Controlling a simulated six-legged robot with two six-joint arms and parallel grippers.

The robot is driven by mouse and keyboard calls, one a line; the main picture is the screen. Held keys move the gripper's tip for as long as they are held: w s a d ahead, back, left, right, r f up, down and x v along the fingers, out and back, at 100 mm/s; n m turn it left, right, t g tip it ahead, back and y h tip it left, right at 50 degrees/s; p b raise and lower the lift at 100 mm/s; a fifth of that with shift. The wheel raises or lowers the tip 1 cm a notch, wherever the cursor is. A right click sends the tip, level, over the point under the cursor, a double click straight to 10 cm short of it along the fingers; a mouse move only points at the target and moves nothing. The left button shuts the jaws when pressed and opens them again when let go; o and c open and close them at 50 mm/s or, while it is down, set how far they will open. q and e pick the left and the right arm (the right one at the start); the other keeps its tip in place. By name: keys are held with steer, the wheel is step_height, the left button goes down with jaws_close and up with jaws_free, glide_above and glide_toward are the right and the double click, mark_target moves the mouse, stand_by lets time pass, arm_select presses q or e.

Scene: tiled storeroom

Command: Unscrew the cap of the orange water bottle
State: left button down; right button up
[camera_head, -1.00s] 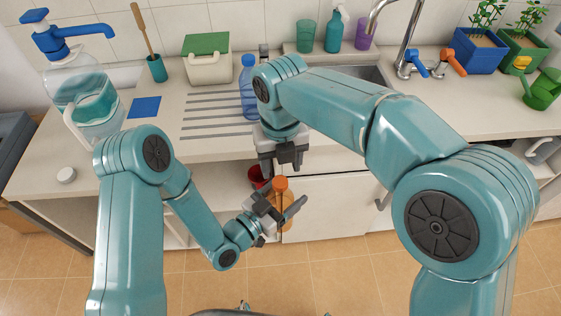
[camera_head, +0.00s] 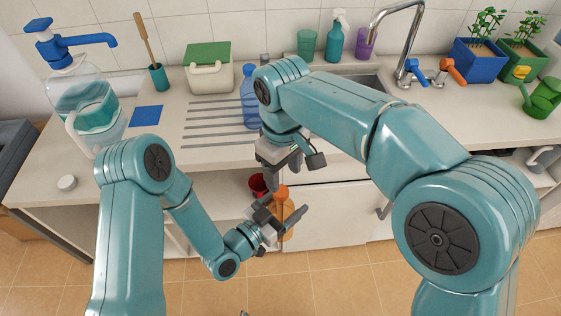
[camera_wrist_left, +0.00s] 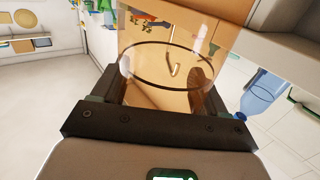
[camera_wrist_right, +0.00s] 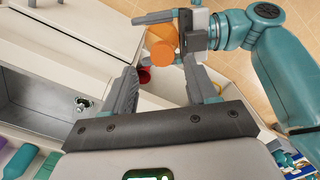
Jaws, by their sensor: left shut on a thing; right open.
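The orange water bottle (camera_head: 287,212) is upright in front of the counter, held off the floor. Its orange cap (camera_head: 281,191) is at the top of the neck. My left gripper (camera_head: 275,215) is shut around the bottle's body; the see-through orange wall (camera_wrist_left: 170,90) fills the space between its fingers in the left wrist view. My right gripper (camera_head: 293,171) is open and empty just above the cap, its fingers spread and pointing down. In the right wrist view the bottle (camera_wrist_right: 160,37) lies beyond and between the open fingers, apart from them.
The counter (camera_head: 225,153) edge is just behind both grippers. A blue bottle (camera_head: 249,105) stands on it, close to my right wrist. A red container (camera_head: 258,185) sits under the counter behind the orange bottle.

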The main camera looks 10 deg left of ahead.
mark_target(281, 191)
steer(key=m, duration=0.8)
steer(key=shift+r, duration=0.4)
steer(key=m, duration=0.4)
steer(key=shift+a+r+m, duration=0.2)
steer(key=shift+r+m, duration=0.2)
steer(key=shift+a+f, duration=0.1)
steer(key=shift+f, duration=0.05)
step_height(281, 191, down, 7)
steer(key=shift+f, duration=0.2)
steer(key=shift+c, duration=0.4)
